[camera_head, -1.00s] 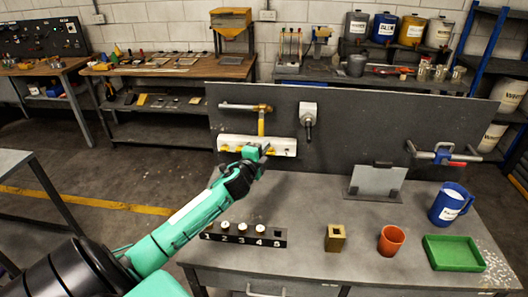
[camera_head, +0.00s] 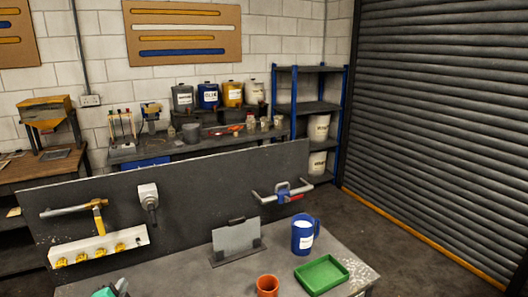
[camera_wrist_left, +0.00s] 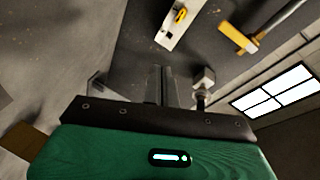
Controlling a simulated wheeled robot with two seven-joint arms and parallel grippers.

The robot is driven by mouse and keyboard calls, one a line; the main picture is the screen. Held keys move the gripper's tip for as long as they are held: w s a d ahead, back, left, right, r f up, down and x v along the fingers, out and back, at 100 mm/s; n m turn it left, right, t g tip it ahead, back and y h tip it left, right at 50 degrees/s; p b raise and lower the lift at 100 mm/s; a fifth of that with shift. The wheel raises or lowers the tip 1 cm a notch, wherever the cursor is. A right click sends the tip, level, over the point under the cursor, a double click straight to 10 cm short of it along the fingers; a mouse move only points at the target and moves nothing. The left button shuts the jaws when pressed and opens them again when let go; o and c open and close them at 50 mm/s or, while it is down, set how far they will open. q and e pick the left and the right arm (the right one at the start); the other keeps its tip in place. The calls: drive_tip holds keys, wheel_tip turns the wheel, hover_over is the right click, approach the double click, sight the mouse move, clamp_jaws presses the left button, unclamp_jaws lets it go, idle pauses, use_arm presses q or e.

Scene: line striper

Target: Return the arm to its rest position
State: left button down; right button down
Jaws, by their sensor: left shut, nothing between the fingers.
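My left gripper (camera_head: 120,286) shows only in part at the bottom left edge of the head view, a green and dark tip over the bench. The rest of the left arm is out of the picture. In the left wrist view the gripper's two fingers (camera_wrist_left: 163,88) are together, with nothing between them. They point toward the dark upright panel. The white block with yellow knobs (camera_head: 100,247) is on that panel, apart from the gripper; it also shows in the left wrist view (camera_wrist_left: 178,22). My right gripper is not in view.
The upright panel (camera_head: 200,190) also carries a pipe with a yellow lever (camera_head: 98,216), a white-and-grey fixture (camera_head: 149,199) and a blue clamp (camera_head: 283,192). A grey plate (camera_head: 236,240), blue jug (camera_head: 304,235), orange cup (camera_head: 267,286) and green tray (camera_head: 321,275) are on the bench.

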use_arm(q)
drive_tip(key=s+d+f+n+g, duration=0.1)
drive_tip(key=s+d+f+g, duration=0.1)
drive_tip(key=s, duration=0.3)
drive_tip(key=s+d+f+n+g+h, duration=0.1)
drive_tip(key=s+d+f+n, duration=0.1)
drive_tip(key=s+d, duration=0.3)
drive_tip(key=s+d+f+n+g, duration=0.2)
drive_tip(key=s+d+f, duration=0.1)
drive_tip(key=s+f, duration=0.1)
drive_tip(key=shift+s+d+f+g+h, duration=0.3)
drive_tip(key=shift+s+d+f, duration=0.05)
drive_tip(key=shift+s+d, duration=0.1)
drive_tip(key=s+d+n+g+h, duration=0.25)
drive_tip(key=s+d, duration=0.25)
drive_tip(key=s, duration=0.4)
drive_tip(key=s+d+n+g+h, duration=0.1)
drive_tip(key=s+d+g, duration=0.3)
drive_tip(key=s, duration=0.5)
wheel_tip(320, 180, down, 33)
drive_tip(key=s+d, duration=0.1)
drive_tip(key=s+a+f+g, duration=0.2)
drive_tip(key=s+a+f, duration=0.1)
drive_tip(key=s+f, duration=1.5)
drive_tip(key=shift+s+a+f, duration=0.2)
drive_tip(key=shift+s+f, duration=0.15)
drive_tip(key=shift+y, duration=0.25)
